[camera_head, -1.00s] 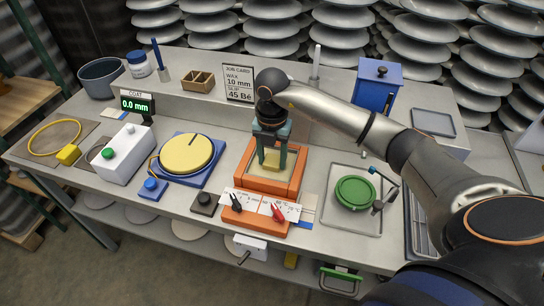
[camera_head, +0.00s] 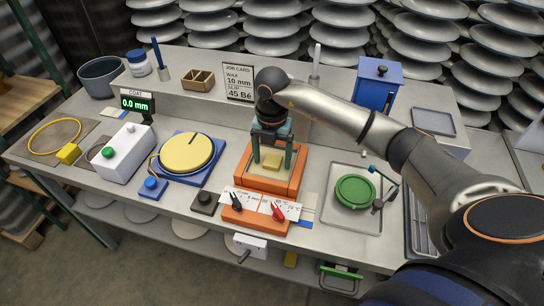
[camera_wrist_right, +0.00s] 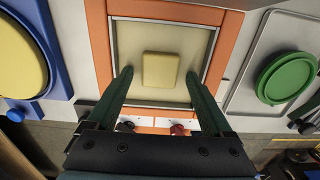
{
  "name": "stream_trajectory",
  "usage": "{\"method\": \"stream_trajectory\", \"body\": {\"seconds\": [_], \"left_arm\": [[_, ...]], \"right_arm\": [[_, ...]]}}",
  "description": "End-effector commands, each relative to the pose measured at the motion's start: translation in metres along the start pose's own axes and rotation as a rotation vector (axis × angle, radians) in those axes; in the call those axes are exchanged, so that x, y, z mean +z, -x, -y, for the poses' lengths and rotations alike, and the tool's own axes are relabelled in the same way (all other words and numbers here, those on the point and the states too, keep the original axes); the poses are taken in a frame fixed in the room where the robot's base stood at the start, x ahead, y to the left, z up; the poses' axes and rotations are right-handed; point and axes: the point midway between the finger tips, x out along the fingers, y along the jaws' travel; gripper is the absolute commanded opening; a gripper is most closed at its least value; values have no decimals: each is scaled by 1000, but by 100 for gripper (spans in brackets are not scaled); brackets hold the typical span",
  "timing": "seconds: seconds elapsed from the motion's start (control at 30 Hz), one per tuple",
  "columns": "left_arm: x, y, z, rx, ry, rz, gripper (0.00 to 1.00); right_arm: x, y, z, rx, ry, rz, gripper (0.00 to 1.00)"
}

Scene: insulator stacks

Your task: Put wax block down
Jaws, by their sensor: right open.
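The wax block (camera_head: 271,160) is a small pale yellow block. It lies on the cream plate (camera_head: 284,174) of an orange-framed unit (camera_head: 248,182), and in the right wrist view the block (camera_wrist_right: 160,70) sits near the middle of that plate. My right gripper (camera_head: 271,164) is open above the plate. In the right wrist view its fingers (camera_wrist_right: 156,88) are wide apart, one on each side of the block, with clear gaps between. My left gripper is not in view.
A blue unit with a yellow disc (camera_head: 187,153) stands left of the orange unit. A tray (camera_head: 340,218) with a green lid (camera_head: 355,191) is to the right. A scale panel with black and red pointers (camera_head: 261,204) is in front. A job card (camera_head: 238,82) stands behind.

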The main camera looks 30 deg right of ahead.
Motion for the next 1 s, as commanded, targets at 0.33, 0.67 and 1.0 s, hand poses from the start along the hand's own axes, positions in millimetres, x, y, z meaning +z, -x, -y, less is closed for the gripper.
{"method": "stream_trajectory", "body": {"seconds": [0.33, 0.67, 1.0], "left_arm": [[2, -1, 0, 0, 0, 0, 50], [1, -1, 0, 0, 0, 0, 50], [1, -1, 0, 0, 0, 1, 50]], "right_arm": [[1, 69, -1, 7, 0, 5, 85], [0, 115, 0, 3, 0, 2, 85], [0, 118, 0, 2, 0, 0, 85]]}}
